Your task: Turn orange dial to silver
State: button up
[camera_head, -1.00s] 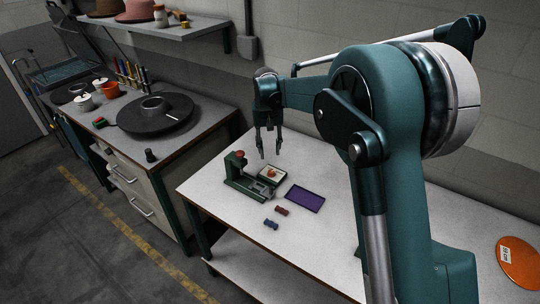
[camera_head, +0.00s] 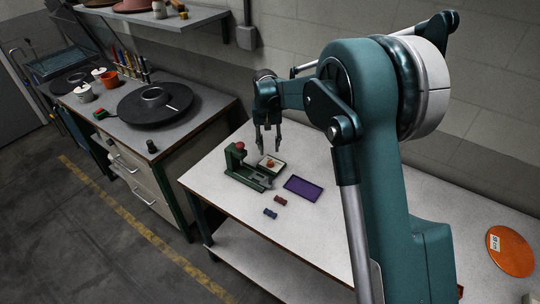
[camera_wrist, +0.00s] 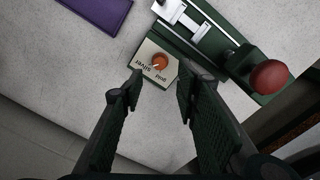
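The orange dial (camera_wrist: 159,61) sits on a cream plate (camera_wrist: 146,77) with the words gold and silver printed beside it. A pale pointer mark shows on the dial, but which word it points at is too small to tell. In the head view the dial (camera_head: 270,163) is on the plate beside the green press. My gripper (camera_wrist: 160,86) is open and empty, its two fingers spread above and to the near side of the dial. In the head view my gripper (camera_head: 270,151) points down just above the plate, apart from it.
The green press (camera_head: 243,172) with a red knob (camera_wrist: 269,77) stands right beside the plate. A purple tray (camera_head: 304,188), a red piece (camera_head: 280,200) and a blue piece (camera_head: 270,213) lie on the white table (camera_head: 330,240). An orange disc (camera_head: 510,252) lies far right.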

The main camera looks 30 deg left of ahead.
aim_at(270, 162)
jog(key=shift+f, duration=0.45)
jog(key=shift+f, duration=0.1)
jog(key=shift+w+d+f, duration=0.1)
jog(key=shift+f, duration=1.8)
jog(key=shift+d+f, duration=0.1)
jog(key=shift+f, duration=1.8)
jog(key=c, duration=0.9)
